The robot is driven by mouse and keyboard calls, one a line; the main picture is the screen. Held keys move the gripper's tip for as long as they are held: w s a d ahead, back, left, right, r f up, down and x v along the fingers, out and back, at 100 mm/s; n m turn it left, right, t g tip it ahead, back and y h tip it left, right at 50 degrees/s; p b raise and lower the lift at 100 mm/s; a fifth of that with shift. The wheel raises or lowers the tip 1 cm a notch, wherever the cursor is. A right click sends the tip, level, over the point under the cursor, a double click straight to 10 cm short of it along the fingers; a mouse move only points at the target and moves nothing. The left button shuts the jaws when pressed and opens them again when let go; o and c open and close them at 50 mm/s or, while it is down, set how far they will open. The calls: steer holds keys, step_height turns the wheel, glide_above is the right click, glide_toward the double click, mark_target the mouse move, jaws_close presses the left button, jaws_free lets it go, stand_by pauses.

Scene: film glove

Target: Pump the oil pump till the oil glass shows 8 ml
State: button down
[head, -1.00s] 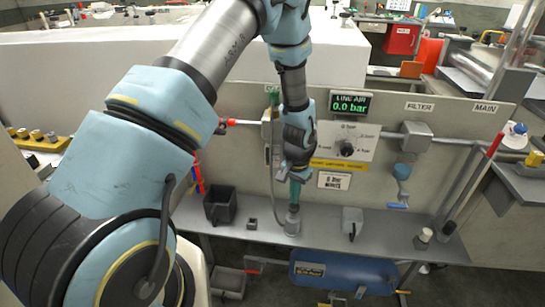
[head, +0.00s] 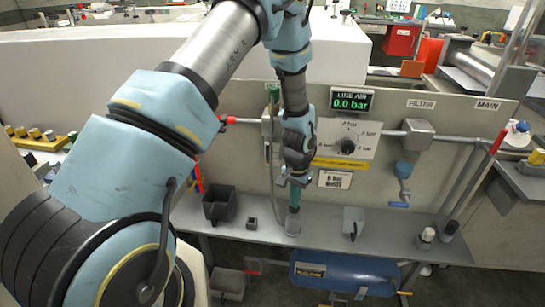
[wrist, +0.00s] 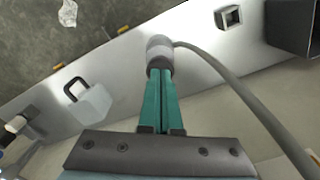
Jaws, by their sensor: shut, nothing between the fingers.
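A short grey cylinder with a round cap, which I take to be the oil pump (head: 292,225), stands on the grey bench shelf. A grey hose runs from it up toward a narrow box on the panel. My gripper (head: 295,203) is directly above it, pointing down, with its teal fingers together and empty. In the wrist view the fingertips (wrist: 159,76) meet the edge of the pump's cap (wrist: 159,48); I cannot tell whether they press on it. The narrow upright box (head: 267,140) may hold the oil glass; its level is too small to read.
The line air display (head: 351,102) reads 0.0 bar, above a dial (head: 347,147). A dark open bin (head: 220,206) and a small square cup (head: 251,223) stand left of the pump. A grey block with a handle (head: 353,221) stands right. A blue tank (head: 340,272) lies below.

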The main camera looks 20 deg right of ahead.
steer(key=shift+f+b, duration=0.3)
steer(key=shift+f, duration=0.25)
steer(key=shift+r+p, duration=1.15)
steer(key=shift+r, duration=0.55)
steer(key=shift+f, duration=0.2)
steer(key=shift+f+b, duration=1.2)
steer(key=shift+f, duration=0.3)
steer(key=shift+r+p, duration=1.1)
steer(key=shift+r, duration=0.6)
